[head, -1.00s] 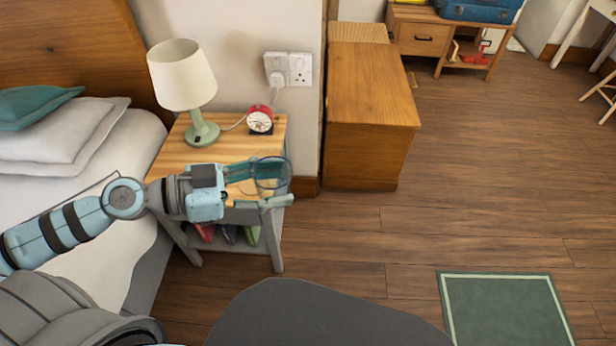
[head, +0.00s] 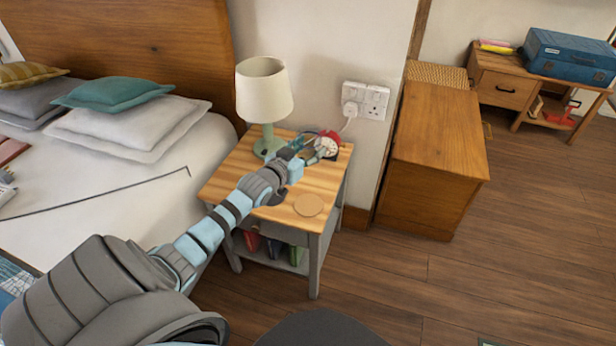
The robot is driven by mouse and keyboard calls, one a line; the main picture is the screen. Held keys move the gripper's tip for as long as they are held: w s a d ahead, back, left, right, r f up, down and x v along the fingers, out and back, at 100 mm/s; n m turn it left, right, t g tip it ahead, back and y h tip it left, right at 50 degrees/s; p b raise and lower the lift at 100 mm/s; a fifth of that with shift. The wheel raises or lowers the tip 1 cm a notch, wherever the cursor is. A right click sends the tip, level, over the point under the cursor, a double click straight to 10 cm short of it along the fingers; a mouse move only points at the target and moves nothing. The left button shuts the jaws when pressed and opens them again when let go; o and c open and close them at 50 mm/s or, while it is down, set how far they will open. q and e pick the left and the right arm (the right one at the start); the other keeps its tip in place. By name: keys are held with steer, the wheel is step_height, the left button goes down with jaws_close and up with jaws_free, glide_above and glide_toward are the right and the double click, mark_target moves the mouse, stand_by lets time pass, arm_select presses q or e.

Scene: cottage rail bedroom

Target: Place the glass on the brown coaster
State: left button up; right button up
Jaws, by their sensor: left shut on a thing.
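The brown coaster (head: 309,204) is a round tan disc lying flat near the front right corner of the bedside table (head: 225,192). My left gripper (head: 311,149) is over the back of the table, beyond the coaster, close in the picture to the red alarm clock. It is shut on the glass (head: 308,152), which is clear, small and hard to make out between the fingers. I cannot tell how high the glass is above the table. My right gripper is not in view.
A lamp (head: 264,92) with a cream shade stands at the back of the table. The alarm clock (head: 329,146) is at the back right. A dark item (head: 278,197) is partly hidden by my arm. A wooden chest (head: 432,160) stands to the right.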

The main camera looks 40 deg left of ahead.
arm_select(q)
steer(key=b, duration=1.1)
glide_above(308, 205)
step_height(308, 205, down, 15)
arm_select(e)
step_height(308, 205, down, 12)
arm_select(q)
step_height(308, 205, down, 3)
steer(key=b, duration=0.3)
steer(key=shift+f, duration=0.15)
steer(key=shift+f+b, duration=0.9)
steer(key=shift+r, duration=0.2)
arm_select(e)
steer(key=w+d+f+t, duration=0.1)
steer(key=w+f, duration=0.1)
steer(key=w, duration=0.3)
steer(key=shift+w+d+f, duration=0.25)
arm_select(q)
steer(key=shift+f, duration=0.1)
steer(key=shift+f, duration=0.1)
steer(key=o, duration=1.4)
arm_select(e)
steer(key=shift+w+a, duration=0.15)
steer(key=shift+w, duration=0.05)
